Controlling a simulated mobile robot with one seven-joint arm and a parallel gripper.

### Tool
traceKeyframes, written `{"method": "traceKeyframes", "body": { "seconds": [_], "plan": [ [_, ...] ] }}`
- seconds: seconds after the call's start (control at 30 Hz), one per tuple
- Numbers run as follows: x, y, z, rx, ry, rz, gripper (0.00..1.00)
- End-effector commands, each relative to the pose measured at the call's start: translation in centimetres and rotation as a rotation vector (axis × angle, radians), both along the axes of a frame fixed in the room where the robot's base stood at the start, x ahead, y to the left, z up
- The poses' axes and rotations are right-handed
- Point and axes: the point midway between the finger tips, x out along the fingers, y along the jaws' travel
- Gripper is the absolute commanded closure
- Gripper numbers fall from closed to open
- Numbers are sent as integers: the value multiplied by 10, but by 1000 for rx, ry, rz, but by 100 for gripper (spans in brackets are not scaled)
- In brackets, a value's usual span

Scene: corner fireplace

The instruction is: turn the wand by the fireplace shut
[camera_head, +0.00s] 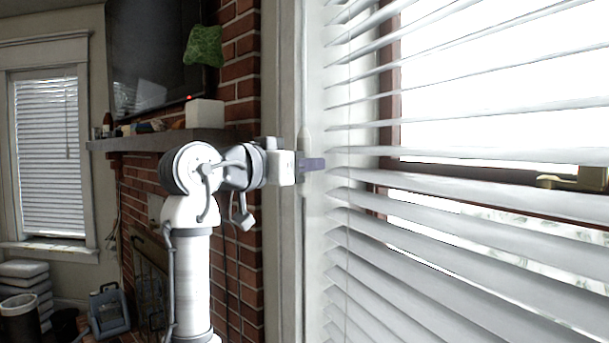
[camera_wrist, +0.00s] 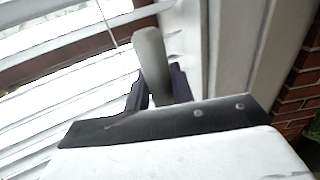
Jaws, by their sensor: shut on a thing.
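The wand (camera_head: 304,141) is a pale, slim rod hanging upright at the left edge of the near window blind (camera_head: 450,220). My gripper (camera_head: 311,164) is at the wand, its purple fingers closed around it. In the wrist view the wand (camera_wrist: 151,52) stands up between the two dark fingers of my gripper (camera_wrist: 160,88). The part between the fingers is partly hidden. The blind's white slats are tilted with gaps between them, and bright outdoor light and the window frame show through.
A brick fireplace (camera_head: 243,75) with a mantel (camera_head: 165,141) stands left of the window, behind my arm. A white box (camera_head: 205,114) sits on the mantel. A second window with a blind (camera_head: 48,150) is at the far left. The white window trim (camera_head: 284,250) is close to my gripper.

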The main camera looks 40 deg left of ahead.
Motion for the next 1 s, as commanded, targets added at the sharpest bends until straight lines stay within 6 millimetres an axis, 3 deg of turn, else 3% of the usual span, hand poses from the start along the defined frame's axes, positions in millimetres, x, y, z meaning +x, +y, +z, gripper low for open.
{"method": "traceKeyframes", "body": {
  "seconds": [1.0],
  "plan": [
    [1,-1,-1,-1,3,923,99]
  ]
}}
